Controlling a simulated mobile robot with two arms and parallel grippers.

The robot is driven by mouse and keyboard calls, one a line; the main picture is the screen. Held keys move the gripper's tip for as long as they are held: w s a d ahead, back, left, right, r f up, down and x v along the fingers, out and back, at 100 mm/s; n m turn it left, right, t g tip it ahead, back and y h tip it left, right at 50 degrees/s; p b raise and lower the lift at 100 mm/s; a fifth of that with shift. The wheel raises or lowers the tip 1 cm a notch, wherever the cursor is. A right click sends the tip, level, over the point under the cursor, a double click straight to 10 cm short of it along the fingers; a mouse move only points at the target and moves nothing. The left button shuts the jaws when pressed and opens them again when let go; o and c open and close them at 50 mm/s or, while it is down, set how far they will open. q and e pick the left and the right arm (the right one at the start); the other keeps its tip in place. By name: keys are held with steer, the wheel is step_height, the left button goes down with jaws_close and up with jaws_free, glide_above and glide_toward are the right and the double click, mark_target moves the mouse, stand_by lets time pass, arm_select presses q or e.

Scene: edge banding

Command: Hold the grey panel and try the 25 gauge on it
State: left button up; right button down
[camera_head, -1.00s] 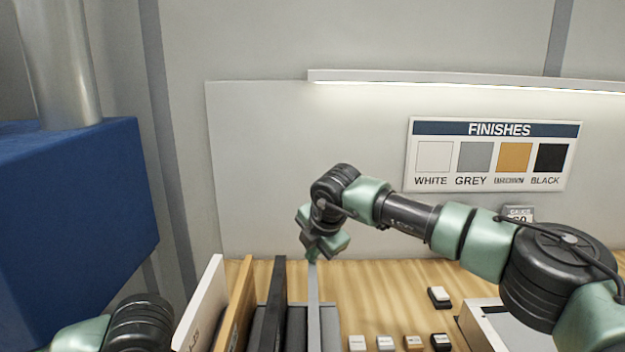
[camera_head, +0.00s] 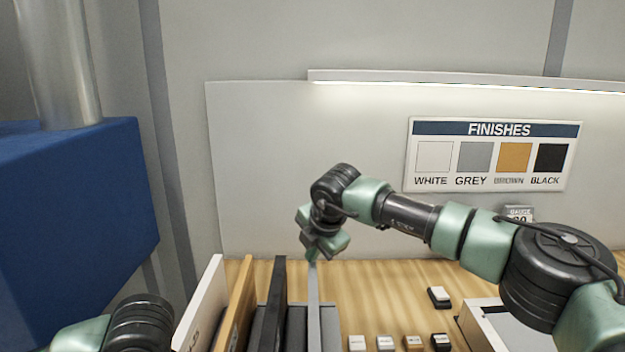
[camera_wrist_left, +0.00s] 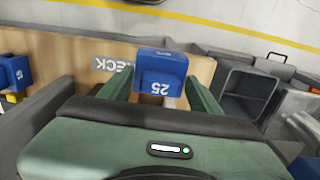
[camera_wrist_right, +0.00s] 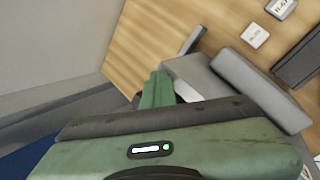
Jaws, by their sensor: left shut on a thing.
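The grey panel (camera_head: 314,305) stands on edge, rightmost in the row of upright panels. My right gripper (camera_head: 312,255) is at the far upper end of it. In the right wrist view its fingers (camera_wrist_right: 156,90) are close together, closed on the panel's edge as far as I can see. My left gripper (camera_wrist_left: 160,98) is shut on the blue gauge (camera_wrist_left: 160,68) marked 25. It is outside the head view, where only part of my left arm shows. The gauge appears apart from the panel.
White (camera_head: 203,300), wood-coloured (camera_head: 238,300) and black (camera_head: 274,300) panels stand left of the grey one. Small sample blocks (camera_head: 386,343) lie to its right. Another blue gauge (camera_wrist_left: 12,75) and a dark open bin (camera_wrist_left: 250,92) show in the left wrist view. A finishes sign (camera_head: 493,155) is behind.

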arm_select(q)
steer(key=shift+f, duration=0.2)
stand_by(0.6)
steer(key=shift+a+r+n, duration=0.15)
steer(key=shift+a+n, duration=0.4)
steer(key=shift+n, duration=0.35)
steer(key=w+a+r+n, duration=0.4)
steer(key=a+r+n, duration=0.3)
steer(key=n, duration=0.7)
steer(key=w+a+r+n, duration=0.3)
steer(key=a+r+n, duration=0.45)
steer(key=n, duration=0.75)
steer(key=w+d+r+m, duration=0.15)
steer(key=w+d, duration=0.25)
steer(key=d, duration=0.4)
steer(key=w+d+r, duration=0.3)
steer(key=w+d, duration=0.2)
steer(key=d, duration=0.3)
steer(key=d+r+m, duration=0.1)
steer(key=d+r, duration=0.3)
steer(key=d, duration=0.5)
steer(key=d+r+m, duration=0.1)
steer(key=d+r, duration=0.2)
steer(key=d, duration=0.6)
steer(key=shift+w+d+r, duration=0.3)
steer(key=shift+r, duration=0.05)
